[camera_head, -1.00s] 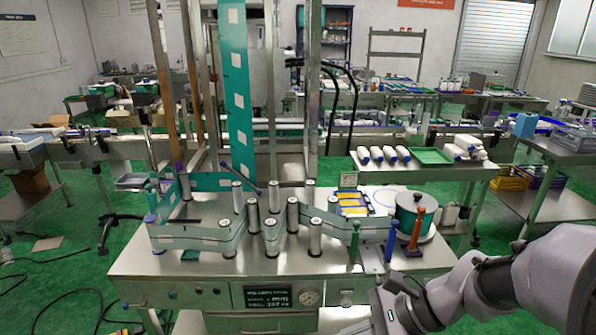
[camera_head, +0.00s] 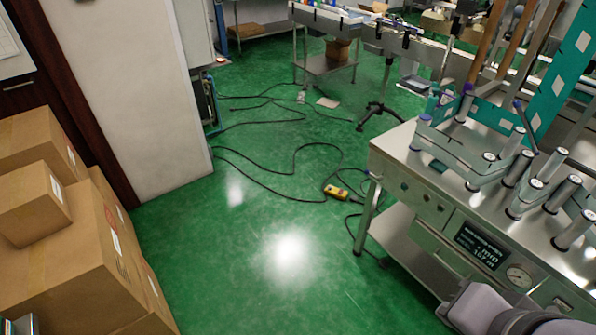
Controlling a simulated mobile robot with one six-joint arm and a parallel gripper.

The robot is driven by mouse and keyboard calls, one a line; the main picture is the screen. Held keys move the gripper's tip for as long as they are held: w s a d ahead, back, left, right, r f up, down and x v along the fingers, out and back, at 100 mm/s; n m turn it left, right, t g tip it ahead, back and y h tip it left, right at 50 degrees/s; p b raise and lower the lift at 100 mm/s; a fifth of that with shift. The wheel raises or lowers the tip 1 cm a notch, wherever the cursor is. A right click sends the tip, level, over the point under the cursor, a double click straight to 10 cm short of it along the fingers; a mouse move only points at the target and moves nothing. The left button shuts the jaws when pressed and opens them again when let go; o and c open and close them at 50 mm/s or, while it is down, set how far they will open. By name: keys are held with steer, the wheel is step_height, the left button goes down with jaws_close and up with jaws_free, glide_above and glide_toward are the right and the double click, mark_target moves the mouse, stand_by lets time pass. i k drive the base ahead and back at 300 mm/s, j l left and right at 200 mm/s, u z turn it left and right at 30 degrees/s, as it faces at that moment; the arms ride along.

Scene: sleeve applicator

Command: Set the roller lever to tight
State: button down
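The sleeve machine (camera_head: 395,147) stands at the right, with a metal top and several upright steel rollers (camera_head: 512,142). A pale teal band runs around the rollers. A thin dark slanted rod (camera_head: 526,126) with a purplish end rises behind them; I cannot tell if it is the roller lever. No tight marking is readable. The machine's right part, where other coloured handles stood, is outside the picture. Part of my arm shows at the bottom right, in front of the machine. My gripper's fingers are not in view.
Cardboard boxes (camera_head: 62,240) are stacked at the left beside a white wall (camera_head: 143,95). Green floor (camera_head: 225,260) lies open between boxes and machine. Black cables and a yellow control box (camera_head: 337,193) lie on it near the machine's leg. A conveyor (camera_head: 345,28) stands at the back.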

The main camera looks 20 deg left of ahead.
mark_target(367, 173)
steer(key=u, duration=0.5)
steer(key=i+j, duration=0.3)
steer(key=i+j+z, duration=0.15)
steer(key=i+j, duration=0.45)
steer(key=j, duration=0.25)
steer(key=i+j+z, duration=0.15)
steer(key=i+j, duration=0.15)
steer(key=j, duration=0.15)
steer(key=i+j, duration=0.3)
steer(key=i+j+z, duration=0.15)
steer(key=j, duration=0.4)
steer(key=i, duration=0.1)
